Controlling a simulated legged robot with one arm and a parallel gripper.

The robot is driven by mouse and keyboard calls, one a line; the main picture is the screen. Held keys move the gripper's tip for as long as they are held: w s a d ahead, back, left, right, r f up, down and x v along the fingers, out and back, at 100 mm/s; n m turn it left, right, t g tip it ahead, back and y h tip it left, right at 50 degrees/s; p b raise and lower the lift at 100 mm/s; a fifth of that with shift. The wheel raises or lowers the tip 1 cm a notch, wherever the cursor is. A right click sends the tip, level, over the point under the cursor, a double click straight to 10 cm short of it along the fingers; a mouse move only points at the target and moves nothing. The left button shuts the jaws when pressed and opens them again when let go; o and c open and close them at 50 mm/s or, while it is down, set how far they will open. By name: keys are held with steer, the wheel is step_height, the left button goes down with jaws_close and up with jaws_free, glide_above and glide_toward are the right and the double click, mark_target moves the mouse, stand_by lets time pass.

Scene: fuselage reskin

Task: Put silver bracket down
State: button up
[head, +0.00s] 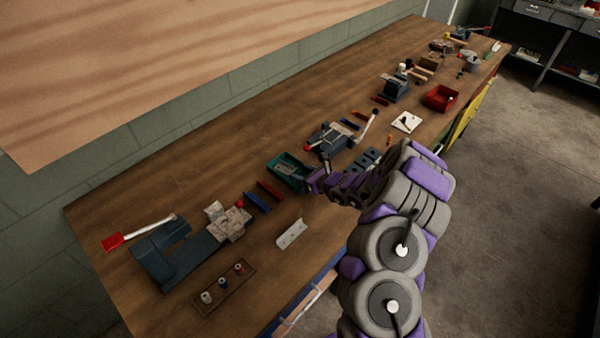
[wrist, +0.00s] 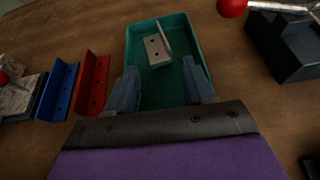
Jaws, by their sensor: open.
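The silver bracket (wrist: 154,49), an angled piece with holes, lies in the far part of the green tray (wrist: 182,22) in the wrist view. In the head view the green tray (head: 272,172) sits on the workbench, just left of my gripper (head: 318,178). In the wrist view my gripper (wrist: 161,86) is open and empty. Its two blue-grey fingers are spread over the near part of the tray, with the bracket beyond the fingertips and apart from them. The near end of the tray is hidden by my gripper.
A blue bracket (wrist: 58,91) and a red bracket (wrist: 91,86) stand left of the tray. A light plate with holes (head: 292,233) lies near the bench's front edge. A vise (head: 327,136) stands behind the tray, and a red bin (head: 440,98) farther right.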

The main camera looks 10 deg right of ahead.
steer(key=p+v, duration=0.1)
steer(key=v, duration=0.9)
steer(key=shift+d, duration=0.3)
steer(key=shift+s+a+r, duration=0.15)
steer(key=shift+r, duration=0.05)
steer(key=s+a+r+n+g+y, duration=0.4)
steer(key=a+r+n, duration=0.5)
steer(key=a+r, duration=0.45)
steer(key=s+a+r+n+g+y, duration=0.1)
steer(key=s+a+r+n+g, duration=0.3)
steer(key=s, duration=0.3)
steer(key=s+a+r+n+g, duration=0.2)
steer(key=s+a+r+n, duration=0.3)
steer(key=s+n, duration=0.15)
steer(key=s+d+n+g+h, duration=0.2)
steer(key=s+d+n+h, duration=0.15)
steer(key=s, duration=0.65)
steer(key=s+d+n+g+h, duration=0.1)
steer(key=s+d+n+h, duration=0.3)
steer(key=s, duration=0.5)
steer(key=s+d+n+h, duration=0.2)
steer(key=s+d+h, duration=0.3)
steer(key=s+d, duration=0.2)
steer(key=shift+d, duration=0.85)
